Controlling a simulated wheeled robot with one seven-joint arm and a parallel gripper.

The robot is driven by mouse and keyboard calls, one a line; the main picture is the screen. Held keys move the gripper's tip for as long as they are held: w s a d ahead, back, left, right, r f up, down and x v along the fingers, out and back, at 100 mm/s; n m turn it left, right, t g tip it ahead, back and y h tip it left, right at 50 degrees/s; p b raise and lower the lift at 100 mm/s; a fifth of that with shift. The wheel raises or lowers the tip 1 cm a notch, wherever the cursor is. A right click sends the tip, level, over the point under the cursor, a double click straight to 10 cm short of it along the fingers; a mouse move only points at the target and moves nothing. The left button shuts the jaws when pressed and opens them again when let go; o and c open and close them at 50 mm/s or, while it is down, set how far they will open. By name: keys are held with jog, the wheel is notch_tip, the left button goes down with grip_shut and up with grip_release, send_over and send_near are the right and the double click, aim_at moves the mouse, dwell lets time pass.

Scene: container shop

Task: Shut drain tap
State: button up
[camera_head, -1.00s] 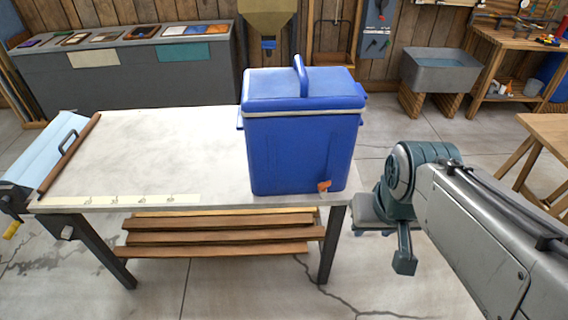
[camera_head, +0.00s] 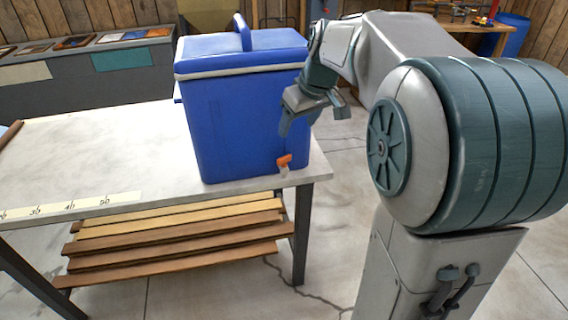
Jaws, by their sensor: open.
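The orange drain tap (camera_head: 284,162) sits low on the front of the blue cooler box (camera_head: 232,125), near its right corner. The cooler stands upright with its lid on, near the right end of the pale work table. My gripper (camera_head: 312,120) is open and empty, in front of the cooler's right side, above and a little right of the tap. It appears apart from the tap. The tap's lever is small, so its exact setting is hard to tell.
The table (camera_head: 140,165) has a ruler strip (camera_head: 70,206) along its front edge and is bare left of the cooler. Wooden boards (camera_head: 180,235) lie on a shelf below. A grey counter (camera_head: 90,75) stands behind. A workbench (camera_head: 480,28) is at the back right.

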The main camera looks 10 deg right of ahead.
aim_at(284, 156)
jog(key=b+x, duration=0.1)
jog(key=x, duration=1.3)
jog(key=shift+w+b, duration=0.2)
jog(key=shift+b, duration=0.1)
jog(key=shift+r, duration=0.1)
jog(key=shift+c, duration=0.3)
jog(key=c, duration=0.9)
